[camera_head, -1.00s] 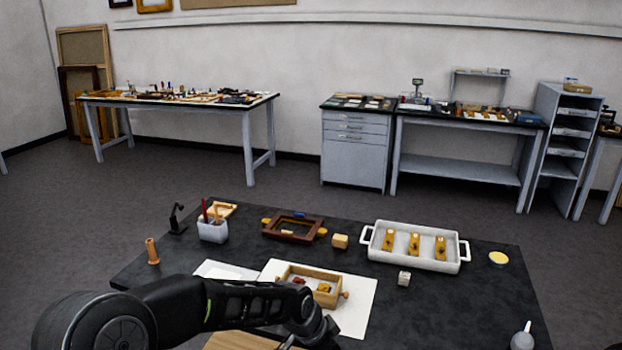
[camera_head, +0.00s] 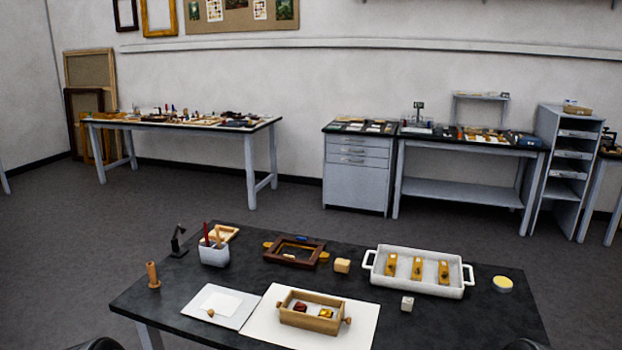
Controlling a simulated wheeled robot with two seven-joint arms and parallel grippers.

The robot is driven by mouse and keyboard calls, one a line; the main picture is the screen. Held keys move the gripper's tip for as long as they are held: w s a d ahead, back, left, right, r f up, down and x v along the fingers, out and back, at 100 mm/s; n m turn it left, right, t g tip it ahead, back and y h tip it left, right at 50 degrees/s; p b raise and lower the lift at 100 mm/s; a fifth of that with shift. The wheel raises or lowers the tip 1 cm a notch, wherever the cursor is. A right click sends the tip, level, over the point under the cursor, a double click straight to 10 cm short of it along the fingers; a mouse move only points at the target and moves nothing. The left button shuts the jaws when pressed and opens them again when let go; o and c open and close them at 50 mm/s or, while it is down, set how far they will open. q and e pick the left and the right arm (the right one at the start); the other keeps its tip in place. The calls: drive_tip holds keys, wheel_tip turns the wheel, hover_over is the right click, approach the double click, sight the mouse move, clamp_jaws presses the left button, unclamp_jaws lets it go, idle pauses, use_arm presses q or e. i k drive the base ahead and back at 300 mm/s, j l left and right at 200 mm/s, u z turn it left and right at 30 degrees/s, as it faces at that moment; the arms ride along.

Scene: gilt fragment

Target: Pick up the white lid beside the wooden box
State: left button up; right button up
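The wooden box (camera_head: 311,324) is open on top and stands on a white sheet (camera_head: 262,327) on the dark table. It has small round knobs at its ends and holds a dark red piece and a yellow-orange piece. A flat white panel (camera_head: 219,299), apparently the white lid, lies left of the box. The panel and the box are apart. Neither gripper is in view; only dark rounded parts, likely of my arms, show at the bottom edge.
A white cube (camera_head: 407,303), wooden block (camera_head: 342,265), dark frame (camera_head: 271,257), brush cup (camera_head: 213,254) and wooden peg (camera_head: 153,275) stand around. The table's right front is clear.

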sight(227, 307)
drive_tip(key=j+z, duration=0.2)
drive_tip(key=z, duration=0.6)
drive_tip(key=j+z, duration=0.25)
drive_tip(key=j, duration=0.15)
drive_tip(key=k+j+z, duration=0.25)
drive_tip(key=j+z, duration=0.25)
drive_tip(key=j, duration=0.2)
drive_tip(key=k+j+z, duration=0.25)
drive_tip(key=k+j, duration=0.15)
drive_tip(key=j, duration=0.25)
drive_tip(key=k+j, duration=0.2)
drive_tip(key=j, duration=0.15)
drive_tip(key=k+j, duration=0.15)
drive_tip(key=j, duration=0.25)
